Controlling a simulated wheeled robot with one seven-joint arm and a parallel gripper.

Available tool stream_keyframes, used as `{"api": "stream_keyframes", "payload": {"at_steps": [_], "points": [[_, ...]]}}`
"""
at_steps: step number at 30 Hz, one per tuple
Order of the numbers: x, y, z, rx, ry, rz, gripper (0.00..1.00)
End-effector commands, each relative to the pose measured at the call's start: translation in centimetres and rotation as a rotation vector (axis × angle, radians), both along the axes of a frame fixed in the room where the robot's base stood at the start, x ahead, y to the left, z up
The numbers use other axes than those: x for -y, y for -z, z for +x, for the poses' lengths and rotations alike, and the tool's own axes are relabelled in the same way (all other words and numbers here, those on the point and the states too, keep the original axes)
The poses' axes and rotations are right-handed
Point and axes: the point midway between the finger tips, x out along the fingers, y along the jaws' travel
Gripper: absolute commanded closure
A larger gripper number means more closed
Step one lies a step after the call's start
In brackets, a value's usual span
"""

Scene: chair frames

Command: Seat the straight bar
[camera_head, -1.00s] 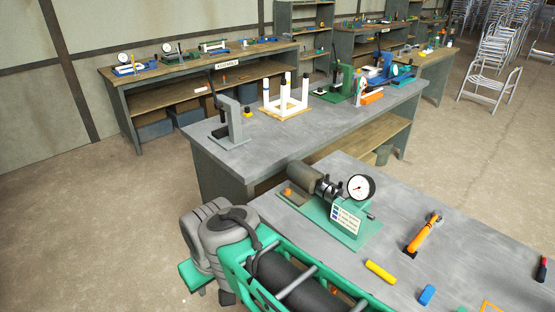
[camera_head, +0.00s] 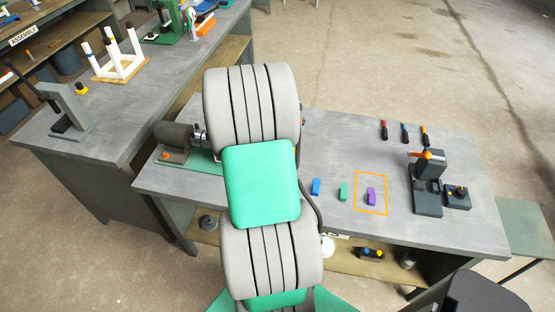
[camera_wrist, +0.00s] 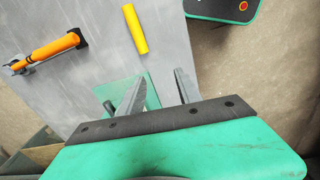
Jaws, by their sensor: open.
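A straight yellow bar (camera_wrist: 136,30) lies on the grey bench in the wrist view, a little beyond my fingertips and apart from them. My gripper (camera_wrist: 160,76) is open, with nothing between its fingers. A green plate (camera_wrist: 150,92) lies below the fingers and is partly covered by them. In the head view my arm stands in front of the bench's middle. The yellow bar and my gripper do not show there.
An orange-handled tool (camera_wrist: 50,50) lies left of the bar. Blue (camera_head: 316,187), green (camera_head: 343,191) and purple (camera_head: 371,196) blocks lie on the near bench, the purple one inside an orange outline. A dark press (camera_head: 427,187) stands at right. Several screwdrivers (camera_head: 404,132) lie behind it.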

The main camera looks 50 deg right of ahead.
Motion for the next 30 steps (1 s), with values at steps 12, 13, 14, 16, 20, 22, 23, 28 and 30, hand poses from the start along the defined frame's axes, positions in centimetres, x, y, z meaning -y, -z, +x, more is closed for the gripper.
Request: {"api": "stream_keyframes", "payload": {"at_steps": [12,13,14,16,20,22,23,28,30], "points": [[6.5,6.0,-5.2,-0.041,-0.082,0.038,0.59],[6.5,6.4,-5.2,-0.041,-0.082,0.039,0.59],[6.5,6.7,-5.2,-0.041,-0.082,0.039,0.59],[6.4,7.7,-5.2,-0.041,-0.081,0.039,0.59],[6.5,9.7,-5.2,-0.041,-0.081,0.038,0.59],[6.4,10.7,-5.2,-0.041,-0.081,0.038,0.59],[6.4,11.2,-5.2,-0.041,-0.081,0.039,0.59],[6.5,11.9,-5.1,-0.039,-0.081,0.035,0.64],[6.5,11.9,-5.2,-0.039,-0.081,0.036,0.7]]}}
